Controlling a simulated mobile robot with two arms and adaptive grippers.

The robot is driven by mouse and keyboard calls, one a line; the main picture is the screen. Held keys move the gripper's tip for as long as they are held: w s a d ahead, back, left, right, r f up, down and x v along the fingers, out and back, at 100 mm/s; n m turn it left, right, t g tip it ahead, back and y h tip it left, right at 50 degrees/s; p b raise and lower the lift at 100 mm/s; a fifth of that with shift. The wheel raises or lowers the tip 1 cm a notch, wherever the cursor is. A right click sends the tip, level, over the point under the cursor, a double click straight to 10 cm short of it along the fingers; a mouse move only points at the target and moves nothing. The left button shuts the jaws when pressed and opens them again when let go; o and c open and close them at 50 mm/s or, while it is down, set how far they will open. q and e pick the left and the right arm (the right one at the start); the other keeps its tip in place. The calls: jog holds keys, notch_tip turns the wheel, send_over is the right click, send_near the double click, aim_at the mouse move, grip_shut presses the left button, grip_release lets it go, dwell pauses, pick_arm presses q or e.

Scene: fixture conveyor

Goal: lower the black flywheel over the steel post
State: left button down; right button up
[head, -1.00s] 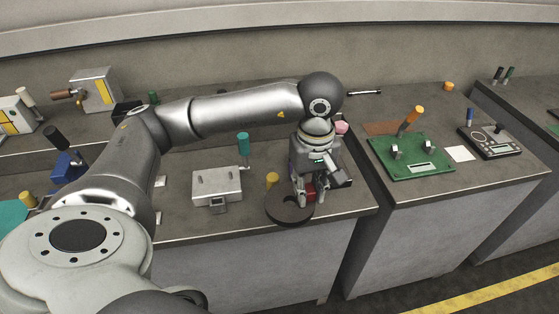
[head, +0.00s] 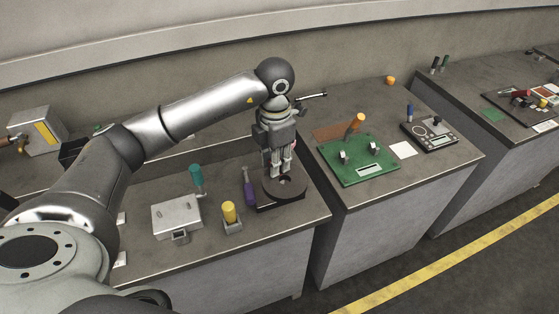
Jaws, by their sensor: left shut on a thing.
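The black flywheel (head: 293,191) is a dark round disc with a hole near its middle. It is on the left bench, near the bench's right end. My left gripper (head: 281,174) points down at it from above, with its fingers shut on it near the hole. A dark block-like base (head: 276,208) shows under the disc's front edge. I cannot tell whether the disc touches this base or hangs just above it. I cannot make out the steel post; the disc and fingers may hide it. My right gripper is not in view.
Left of the flywheel stand a purple-handled tool (head: 248,186), a yellow-handled piece in a grey block (head: 230,214), a silver box (head: 177,217) and a teal-handled tool (head: 197,176). A gap separates this bench from the one with the green board (head: 357,162).

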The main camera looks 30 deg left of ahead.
pick_arm(q)
jog(key=w+a+n+p, duration=0.2)
jog(key=a+n+p, duration=0.3)
jog(key=n, duration=1.1)
jog(key=shift+w+a+r+p, duration=0.15)
jog(key=shift+a+r+p, duration=0.2)
jog(key=shift+a, duration=0.5)
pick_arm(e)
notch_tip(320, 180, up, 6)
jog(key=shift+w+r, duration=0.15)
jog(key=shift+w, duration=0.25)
pick_arm(q)
jog(key=shift+f+b, duration=2.75)
jog(key=shift+f, duration=0.85)
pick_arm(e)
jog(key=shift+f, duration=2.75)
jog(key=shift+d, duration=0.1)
pick_arm(q)
jog(key=shift+f+b, duration=0.3)
jog(key=shift+f, duration=0.1)
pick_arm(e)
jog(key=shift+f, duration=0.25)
pick_arm(q)
jog(key=shift+f, duration=0.35)
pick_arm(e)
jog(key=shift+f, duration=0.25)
